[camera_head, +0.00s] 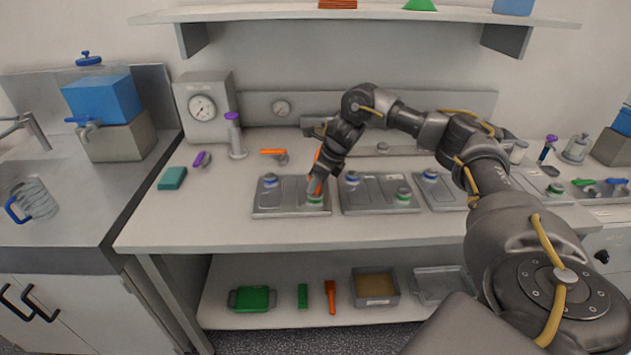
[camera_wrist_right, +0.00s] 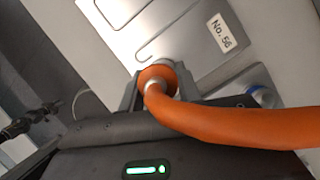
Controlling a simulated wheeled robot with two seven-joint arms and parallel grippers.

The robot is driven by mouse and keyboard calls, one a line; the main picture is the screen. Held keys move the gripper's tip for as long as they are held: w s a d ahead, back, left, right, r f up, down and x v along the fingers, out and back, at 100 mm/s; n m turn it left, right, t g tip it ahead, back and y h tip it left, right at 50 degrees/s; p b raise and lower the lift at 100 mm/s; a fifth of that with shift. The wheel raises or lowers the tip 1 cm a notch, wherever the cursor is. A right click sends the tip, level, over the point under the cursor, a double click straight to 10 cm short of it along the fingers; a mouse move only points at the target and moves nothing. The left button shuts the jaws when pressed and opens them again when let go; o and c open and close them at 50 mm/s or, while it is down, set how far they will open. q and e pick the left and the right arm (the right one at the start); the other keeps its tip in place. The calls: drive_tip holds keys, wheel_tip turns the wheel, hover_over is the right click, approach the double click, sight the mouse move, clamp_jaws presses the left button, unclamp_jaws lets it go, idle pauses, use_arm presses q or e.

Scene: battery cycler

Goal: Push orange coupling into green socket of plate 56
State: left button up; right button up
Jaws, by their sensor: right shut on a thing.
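Plate 56 (camera_head: 291,198) is the leftmost grey plate on the bench; its "No. 56" label (camera_wrist_right: 221,33) reads clearly in the right wrist view. Its green socket (camera_head: 315,199) is at the right front corner, and its blue socket (camera_head: 270,181) at the back left. My right gripper (camera_head: 316,188) is shut on the orange coupling (camera_wrist_right: 157,80), directly over the green socket. The green socket is hidden in the wrist view, so I cannot tell how deep the coupling sits. My left gripper is out of view.
An orange hose (camera_wrist_right: 235,125) runs from the coupling across my gripper. More plates (camera_head: 378,198) with blue and green sockets stand to the right. An orange-handled valve (camera_head: 273,153), a purple-topped stand (camera_head: 236,140) and a teal block (camera_head: 172,178) are to the left. The bench front is clear.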

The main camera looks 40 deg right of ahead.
drive_tip(key=shift+f+b, duration=0.3)
drive_tip(key=shift+f, duration=0.25)
drive_tip(key=o, duration=1.7)
drive_tip(key=shift+c, duration=0.2)
drive_tip(key=v, duration=0.4)
drive_tip(key=shift+r+b, duration=0.2)
drive_tip(key=shift+b, duration=0.15)
drive_tip(key=p+v, duration=0.1)
drive_tip(key=v, duration=0.5)
drive_tip(key=shift+r+p, duration=0.2)
drive_tip(key=shift+p, duration=0.15)
